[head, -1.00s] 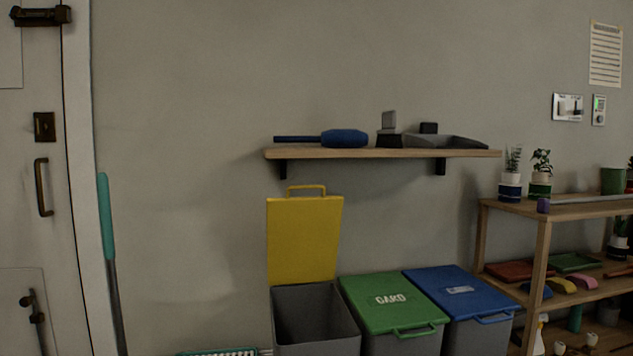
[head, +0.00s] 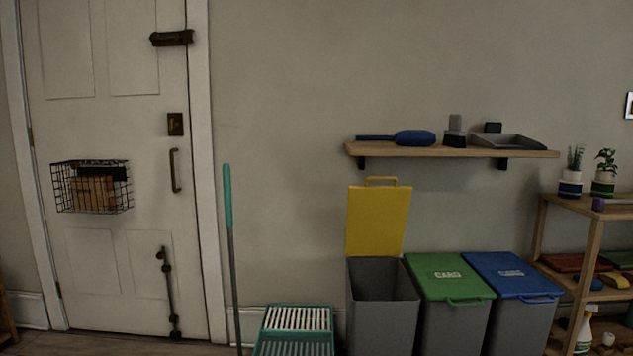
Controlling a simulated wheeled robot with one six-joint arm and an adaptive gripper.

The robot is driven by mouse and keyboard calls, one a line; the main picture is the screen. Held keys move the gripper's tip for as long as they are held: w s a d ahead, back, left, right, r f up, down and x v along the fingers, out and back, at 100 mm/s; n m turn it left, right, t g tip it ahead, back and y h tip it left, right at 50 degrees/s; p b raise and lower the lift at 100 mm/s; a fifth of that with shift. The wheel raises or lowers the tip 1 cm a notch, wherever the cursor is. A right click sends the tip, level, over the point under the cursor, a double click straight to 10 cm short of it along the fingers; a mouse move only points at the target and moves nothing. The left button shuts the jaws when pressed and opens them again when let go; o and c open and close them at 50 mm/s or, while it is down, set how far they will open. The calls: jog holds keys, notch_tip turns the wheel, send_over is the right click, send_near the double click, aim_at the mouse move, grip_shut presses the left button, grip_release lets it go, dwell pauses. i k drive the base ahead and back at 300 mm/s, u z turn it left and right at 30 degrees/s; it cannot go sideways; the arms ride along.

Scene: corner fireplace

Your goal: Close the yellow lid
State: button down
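The yellow lid (head: 378,222) stands upright, open, at the back of a grey bin (head: 382,312), with its handle (head: 381,181) at the top. The bin's mouth is uncovered and its inside looks dark and empty as far as I can see. The lid rests near or against the wall, below the wall shelf; I cannot tell if it touches the wall. My gripper is not in view.
Bins with shut green (head: 448,276) and blue (head: 512,275) lids stand to the right. A wooden wall shelf (head: 452,151) overhangs above. A green-framed slatted rack (head: 294,326) and a teal-handled pole (head: 228,200) are left, near a white door (head: 110,230). Wooden shelving (head: 588,250) is far right.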

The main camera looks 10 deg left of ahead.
aim_at(377, 216)
jog(key=z, duration=1)
jog(key=i, duration=1)
jog(key=z, duration=0.4)
jog(key=i, duration=0.85)
jog(key=u, duration=1.05)
jog(key=i, duration=0.7)
jog(key=u, duration=0.8)
